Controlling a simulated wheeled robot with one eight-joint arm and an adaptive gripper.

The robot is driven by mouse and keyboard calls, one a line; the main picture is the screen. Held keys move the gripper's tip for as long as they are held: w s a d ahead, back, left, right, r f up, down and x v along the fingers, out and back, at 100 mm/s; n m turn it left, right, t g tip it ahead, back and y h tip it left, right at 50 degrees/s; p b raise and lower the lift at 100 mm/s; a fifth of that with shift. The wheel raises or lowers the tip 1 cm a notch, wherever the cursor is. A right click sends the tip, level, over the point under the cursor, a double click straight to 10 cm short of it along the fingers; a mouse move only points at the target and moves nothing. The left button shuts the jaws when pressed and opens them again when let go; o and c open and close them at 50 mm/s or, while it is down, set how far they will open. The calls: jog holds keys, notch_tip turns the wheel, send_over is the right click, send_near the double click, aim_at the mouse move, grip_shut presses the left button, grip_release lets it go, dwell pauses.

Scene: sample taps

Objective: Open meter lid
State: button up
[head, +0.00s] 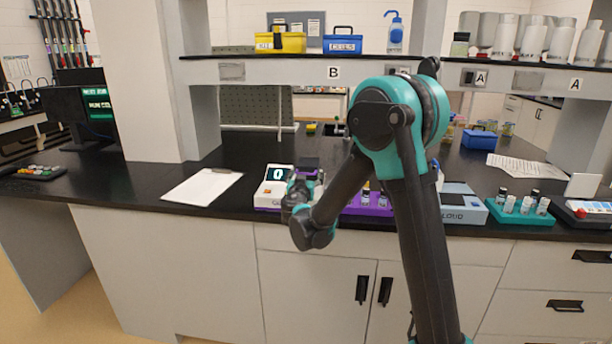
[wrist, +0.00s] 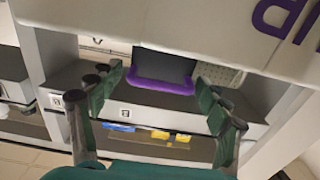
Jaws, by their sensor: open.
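The meter (head: 275,189) is a pale box with a lit display reading 0 on the black bench. A dark panel with a purple edge, apparently its lid (head: 308,162), shows at its right side behind my gripper (head: 303,183). In the wrist view, which is upside down, the purple-edged lid (wrist: 163,84) lies between and beyond my open fingers (wrist: 160,100). I see no finger touching it. A pale face with large purple lettering, likely the meter's body, fills the top of that view. My arm hides part of the meter, and how far the lid is raised is unclear.
A purple rack with vials (head: 376,208) stands right of my gripper, then a blue-grey device (head: 462,207) and a teal vial rack (head: 520,213). A clipboard (head: 203,187) lies to the left. The shelf above holds yellow (head: 281,42) and blue (head: 342,44) boxes.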

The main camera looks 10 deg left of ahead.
jog(key=shift+c, duration=0.5)
jog(key=c, duration=1.4)
jog(key=shift+o, duration=0.2)
jog(key=shift+w+d+r+g, duration=0.1)
jog(key=shift+w+r+g, duration=0.2)
jog(key=shift+r+g, duration=0.4)
jog(key=w+r+g, duration=0.2)
jog(key=r+g, duration=0.1)
jog(key=w+r+g, duration=0.1)
jog(key=r, duration=0.1)
jog(key=shift+w+d+g, duration=0.1)
jog(key=shift+w+g, duration=0.2)
jog(key=w+r+g, duration=0.1)
jog(key=w+g, duration=0.1)
jog(key=w+r+g, duration=0.1)
jog(key=w+g, duration=0.1)
jog(key=w+r+g, duration=0.1)
jog(key=w, duration=0.1)
jog(key=shift+w+d+g, duration=0.1)
jog(key=shift+w+g, duration=0.15)
jog(key=shift+g, duration=0.15)
jog(key=shift+w+r+g, duration=0.2)
jog(key=shift+w+g, duration=0.7)
jog(key=shift+w, duration=0.3)
jog(key=shift+w+d, duration=0.1)
jog(key=shift+w, duration=0.7)
